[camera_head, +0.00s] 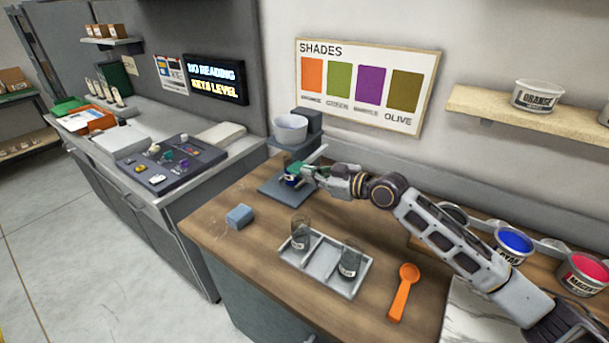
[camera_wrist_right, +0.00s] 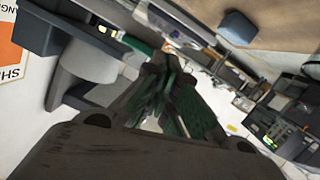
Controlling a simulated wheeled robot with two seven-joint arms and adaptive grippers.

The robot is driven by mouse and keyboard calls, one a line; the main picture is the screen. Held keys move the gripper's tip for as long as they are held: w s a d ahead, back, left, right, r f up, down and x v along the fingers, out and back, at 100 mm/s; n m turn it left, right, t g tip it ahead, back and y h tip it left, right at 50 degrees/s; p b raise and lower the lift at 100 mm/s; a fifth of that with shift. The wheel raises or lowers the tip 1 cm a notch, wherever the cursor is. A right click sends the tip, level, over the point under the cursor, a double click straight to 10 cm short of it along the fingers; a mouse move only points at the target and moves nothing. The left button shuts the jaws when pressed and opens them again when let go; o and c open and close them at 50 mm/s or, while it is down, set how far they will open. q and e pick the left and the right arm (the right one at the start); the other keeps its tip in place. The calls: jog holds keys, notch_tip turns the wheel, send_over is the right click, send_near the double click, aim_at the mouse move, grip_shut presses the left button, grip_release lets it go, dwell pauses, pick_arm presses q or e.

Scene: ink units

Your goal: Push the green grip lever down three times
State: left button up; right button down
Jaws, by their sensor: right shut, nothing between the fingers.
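A dispenser with a white tub (camera_head: 290,128) on top stands at the back of the wooden counter, on a grey base plate (camera_head: 270,192). My right gripper (camera_head: 306,173) is at its front, its fingers shut and empty. In the right wrist view the closed fingertips (camera_wrist_right: 168,62) are close to a green piece (camera_wrist_right: 136,43) that looks like the lever's grip; I cannot tell whether they touch. A pale bar (camera_head: 317,154) rises behind the gripper. The gripper hides much of the dispenser's front. My left gripper is not in view.
A blue-grey block (camera_head: 240,216) lies on the counter. A grey tray (camera_head: 325,262) holds two glass cups, with an orange scoop (camera_head: 404,290) beside it. Blue (camera_head: 514,245) and magenta (camera_head: 584,272) pots stand at the right. Bare wood lies left of the tray.

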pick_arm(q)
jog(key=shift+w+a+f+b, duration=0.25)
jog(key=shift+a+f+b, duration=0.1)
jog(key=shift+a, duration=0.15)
pick_arm(e)
jog(key=v, duration=0.5)
jog(key=shift+a, duration=0.1)
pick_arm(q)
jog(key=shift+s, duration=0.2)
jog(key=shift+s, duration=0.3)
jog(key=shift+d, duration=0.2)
